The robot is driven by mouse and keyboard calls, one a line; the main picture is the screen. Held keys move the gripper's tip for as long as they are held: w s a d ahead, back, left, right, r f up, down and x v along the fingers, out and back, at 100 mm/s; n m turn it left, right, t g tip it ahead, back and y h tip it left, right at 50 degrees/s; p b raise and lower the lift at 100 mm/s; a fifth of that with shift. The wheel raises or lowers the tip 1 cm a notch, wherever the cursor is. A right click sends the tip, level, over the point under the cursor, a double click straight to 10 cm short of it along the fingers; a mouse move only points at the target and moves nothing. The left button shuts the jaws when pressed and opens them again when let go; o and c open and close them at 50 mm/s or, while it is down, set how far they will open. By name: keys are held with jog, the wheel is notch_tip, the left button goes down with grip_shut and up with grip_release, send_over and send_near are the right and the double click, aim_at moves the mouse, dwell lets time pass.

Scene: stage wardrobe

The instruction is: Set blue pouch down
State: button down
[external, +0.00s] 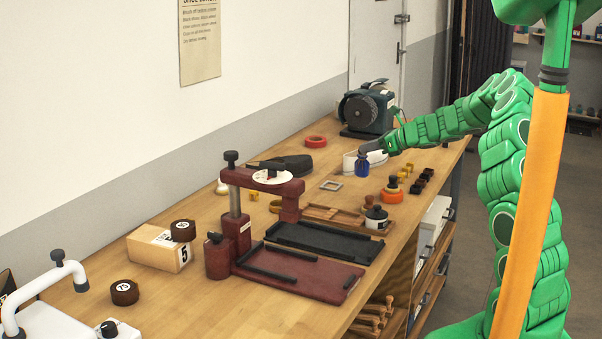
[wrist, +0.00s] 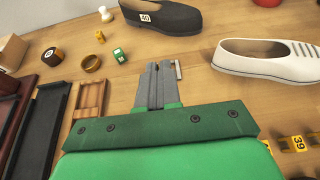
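The blue pouch (external: 362,167) is small, with a narrow neck and a wider body. It hangs upright under the tips of my gripper (external: 364,150) in the external view, over the far part of the workbench. In the wrist view the two grey fingers of my gripper (wrist: 154,72) are close together with a thin gap. The pouch is not seen in that view; the fingers hide it. It looks pinched by its neck. I cannot tell whether its bottom touches the bench.
A white shoe (wrist: 262,58) and a dark shoe (wrist: 160,17) lie near my gripper. The maroon press (external: 290,270) stands nearer. Bare wood (external: 335,165) shows between them.

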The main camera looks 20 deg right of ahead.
notch_tip(320, 180, down, 6)
jog(key=w, duration=0.2)
jog(key=shift+r, duration=0.2)
dwell(0.3)
jog(key=shift+w+f, duration=0.1)
jog(key=shift+f, duration=0.05)
jog(key=c, duration=1.3)
grip_release()
jog(key=shift+c, duration=0.2)
jog(key=v, duration=1.2)
